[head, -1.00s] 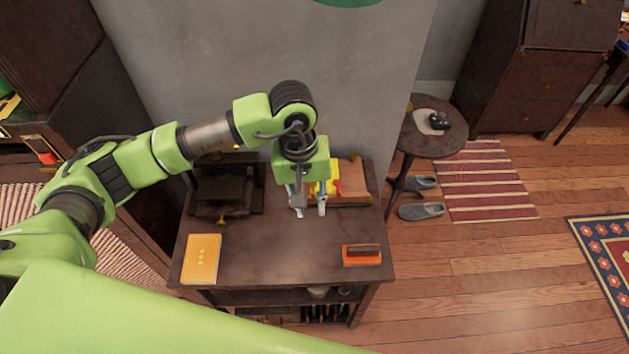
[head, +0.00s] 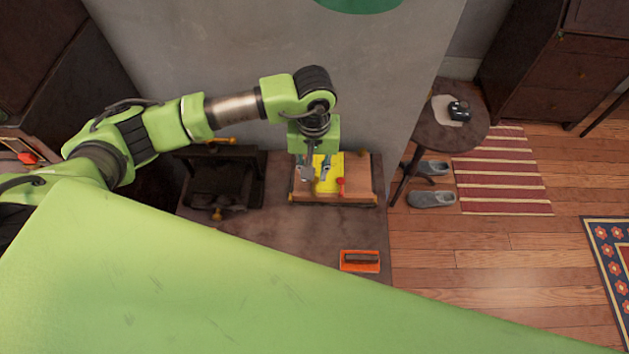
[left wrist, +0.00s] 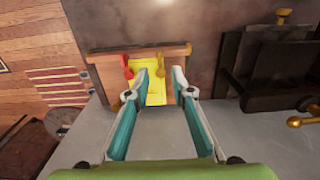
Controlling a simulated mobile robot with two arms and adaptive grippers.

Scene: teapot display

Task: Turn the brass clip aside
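A wooden block (head: 359,190) bears a yellow sheet (head: 332,168) and stands at the back of the dark table. A red-handled clip (head: 341,186) is on the sheet's right side; it also shows in the left wrist view (left wrist: 127,67). My left gripper (head: 316,172) is open and empty, pointing down over the sheet's left part. I cannot tell whether it touches anything. My right gripper is out of view.
A black stand (head: 222,180) with brass knobs is left of the block. An orange box (head: 360,261) lies at the table's front right. The grey wall (head: 270,60) rises close behind. A green link of mine hides the table's front left.

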